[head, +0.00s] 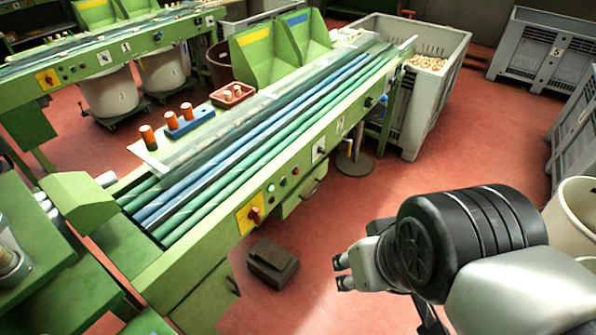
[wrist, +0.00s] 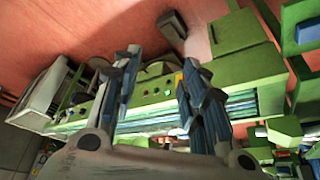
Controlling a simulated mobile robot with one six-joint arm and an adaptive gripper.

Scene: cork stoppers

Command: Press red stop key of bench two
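The near green bench (head: 200,265) carries a row of small controls on its front. They are a green key (head: 271,188), reddish keys beside it (head: 283,181), and a red rotary knob on a yellow plate (head: 252,214). A small number plate (head: 340,127) farther along is too small to read surely.
A dark box (head: 272,263) lies on the red floor below the keys. A round-footed stand (head: 354,160) and a grey crate (head: 440,90) are farther back. A similar bench (head: 70,75) stands behind at left. Open floor (head: 450,160) lies right of the near bench.

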